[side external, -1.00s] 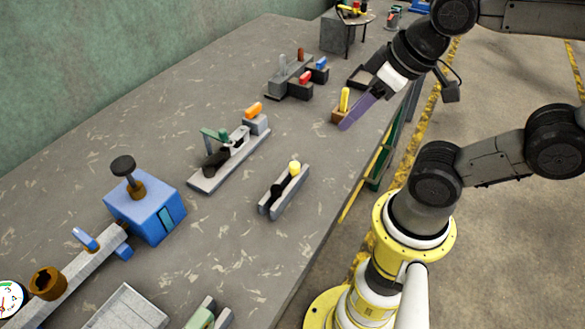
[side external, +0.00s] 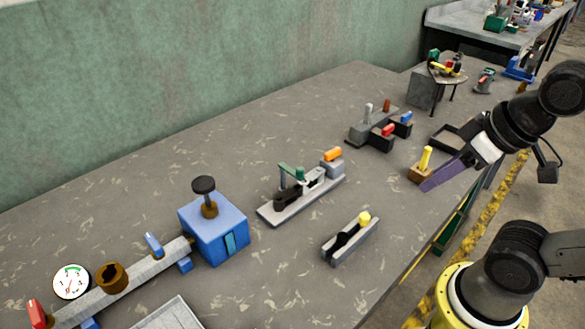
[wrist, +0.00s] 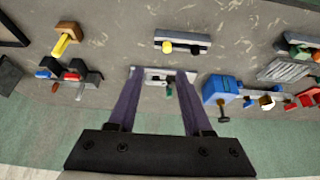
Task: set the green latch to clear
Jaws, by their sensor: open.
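The green latch (side external: 291,172) is a green lever on a long grey base plate (side external: 270,214) in the middle of the bench, with dark and pale metal parts beside it. An orange-topped grey block (side external: 333,162) stands at its far end. In the wrist view the latch's green part (wrist: 168,91) shows small between my fingers, some way beyond them. My gripper (wrist: 163,71) has two purple fingers, spread apart and empty. In the side view its purple finger (side external: 443,175) is at the bench's right side, in front of a yellow-handled block (side external: 424,162) and well away from the latch.
A grey rail with a yellow ball (side external: 364,217) lies right of the latch. A blue box with a black knob (side external: 214,235) is to its left. A block with red and blue levers (side external: 378,132) stands farther back. A gauge (side external: 71,281) is at lower left. Bare bench surrounds the latch.

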